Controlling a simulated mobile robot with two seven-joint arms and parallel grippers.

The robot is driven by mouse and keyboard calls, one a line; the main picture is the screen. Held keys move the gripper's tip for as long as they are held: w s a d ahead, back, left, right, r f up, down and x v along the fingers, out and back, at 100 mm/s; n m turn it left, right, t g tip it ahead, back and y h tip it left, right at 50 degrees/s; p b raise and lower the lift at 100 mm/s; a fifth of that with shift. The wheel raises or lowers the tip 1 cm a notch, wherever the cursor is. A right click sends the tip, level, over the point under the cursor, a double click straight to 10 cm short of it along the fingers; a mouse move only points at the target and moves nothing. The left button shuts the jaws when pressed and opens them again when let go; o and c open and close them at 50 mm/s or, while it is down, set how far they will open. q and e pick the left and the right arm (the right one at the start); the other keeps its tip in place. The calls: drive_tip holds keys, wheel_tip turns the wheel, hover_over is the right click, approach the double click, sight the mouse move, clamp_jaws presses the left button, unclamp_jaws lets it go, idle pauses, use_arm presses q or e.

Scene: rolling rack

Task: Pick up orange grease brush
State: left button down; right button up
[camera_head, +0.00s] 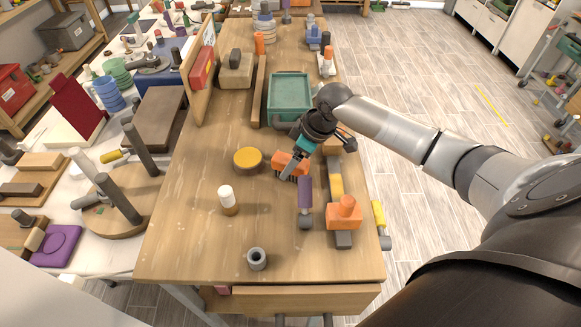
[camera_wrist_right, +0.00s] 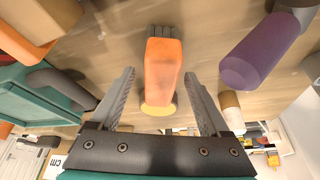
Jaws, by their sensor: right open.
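The orange grease brush (camera_head: 283,160) lies on the wooden workbench, partly hidden by my right gripper in the head view. In the right wrist view, the brush (camera_wrist_right: 162,75) shows its orange body with dark grey bristles pointing to the top of the picture. My right gripper (camera_head: 291,170) is open and low over the brush. In the right wrist view, the two fingers (camera_wrist_right: 163,78) stand on either side of the brush, with a visible gap on each side. My left gripper is not in view.
The workbench (camera_head: 190,235) holds a purple-handled tool (camera_head: 305,190) close right of the brush, a yellow round lid (camera_head: 248,158) to its left and a green tray (camera_head: 290,93) behind. An orange-and-grey tool (camera_head: 344,212) stands farther right. The front left of the bench is clear.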

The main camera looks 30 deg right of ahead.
drive_tip(key=shift+w+a+f, duration=0.15)
drive_tip(key=shift+w+f, duration=0.05)
drive_tip(key=shift+f, duration=0.45)
drive_tip(key=shift+c, duration=0.3)
clamp_jaws()
